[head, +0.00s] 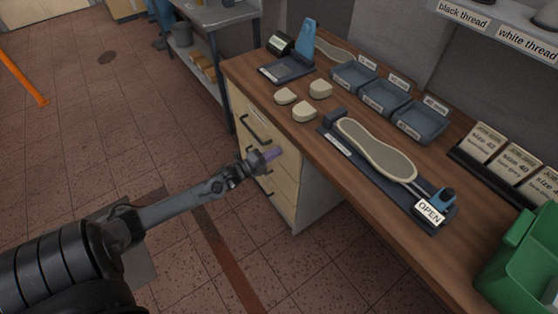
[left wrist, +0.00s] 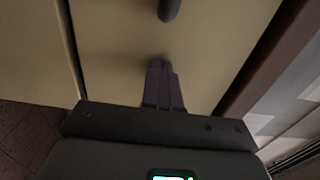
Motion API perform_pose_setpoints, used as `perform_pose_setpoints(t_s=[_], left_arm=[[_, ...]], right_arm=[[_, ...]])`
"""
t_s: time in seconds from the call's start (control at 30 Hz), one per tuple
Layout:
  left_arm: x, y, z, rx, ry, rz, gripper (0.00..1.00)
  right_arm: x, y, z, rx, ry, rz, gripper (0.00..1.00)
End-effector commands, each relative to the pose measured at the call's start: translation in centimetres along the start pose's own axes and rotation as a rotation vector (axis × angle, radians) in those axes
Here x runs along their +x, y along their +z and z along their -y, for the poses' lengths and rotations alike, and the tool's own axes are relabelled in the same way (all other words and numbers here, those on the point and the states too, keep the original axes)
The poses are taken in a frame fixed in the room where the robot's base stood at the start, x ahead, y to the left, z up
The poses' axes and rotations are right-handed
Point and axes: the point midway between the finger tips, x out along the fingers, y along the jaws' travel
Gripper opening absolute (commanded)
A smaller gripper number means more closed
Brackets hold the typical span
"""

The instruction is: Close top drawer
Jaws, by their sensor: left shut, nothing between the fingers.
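The pale drawer unit (head: 284,188) stands under the left part of the wooden workbench. Its top drawer (head: 246,107) has a dark bar handle (head: 255,131) and looks nearly flush with the unit; any small gap is too fine to tell. My left gripper (head: 273,154) is shut and empty, in front of the drawer fronts just below the top handle. In the left wrist view its closed fingers (left wrist: 162,68) point at a pale drawer front (left wrist: 110,50), very close or touching. A dark handle (left wrist: 168,8) shows beyond the tips. My right gripper is out of view.
The workbench top (head: 335,185) holds a shoe last board with an OPEN sign (head: 429,212), blue trays (head: 385,97), several pale pieces and a green bin (head: 520,262). A grey metal table (head: 222,14) stands behind.

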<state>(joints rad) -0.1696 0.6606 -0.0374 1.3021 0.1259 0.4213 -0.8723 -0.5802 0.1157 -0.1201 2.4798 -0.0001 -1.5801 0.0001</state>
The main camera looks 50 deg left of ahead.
Motion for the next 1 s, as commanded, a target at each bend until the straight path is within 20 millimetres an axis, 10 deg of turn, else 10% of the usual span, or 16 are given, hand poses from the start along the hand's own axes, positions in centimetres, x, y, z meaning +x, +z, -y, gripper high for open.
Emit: perform_pose_setpoints(t_s=[1.0], left_arm=[[-2.1,0.1,0.0,-0.001,0.008,0.003,0.00]], right_arm=[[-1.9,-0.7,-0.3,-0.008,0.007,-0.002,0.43]])
